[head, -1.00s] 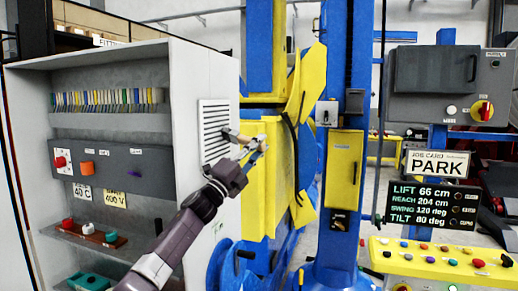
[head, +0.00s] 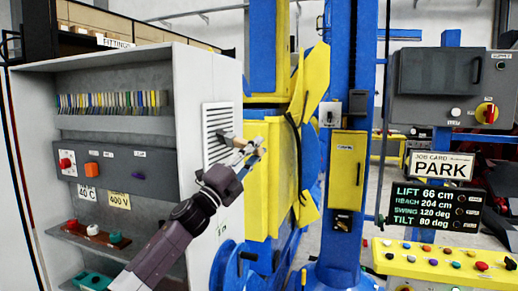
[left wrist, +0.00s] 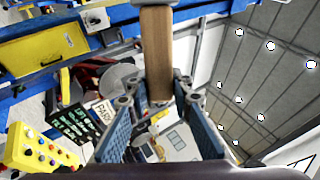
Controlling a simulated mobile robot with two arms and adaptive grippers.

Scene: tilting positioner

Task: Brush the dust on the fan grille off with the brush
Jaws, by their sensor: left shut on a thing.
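The fan grille (head: 215,120) is a pale slatted panel on the white side wall of the open cabinet. My left gripper (head: 250,152) is in front of its right edge, shut on the brush (head: 230,139). The brush points left over the slats, and its far end overlaps the grille in the head view. I cannot tell if it touches. In the left wrist view the brush's brown wooden body (left wrist: 157,55) stands up from between the blue finger pads (left wrist: 160,105). Dust is too small to make out. My right gripper is not in view.
The cabinet (head: 190,70) holds switches and coloured parts on shelves. A yellow and blue positioner (head: 270,180) stands close to the right of the grille. A blue column (head: 345,230), a sign board (head: 435,208) and a yellow button panel (head: 440,262) are further right.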

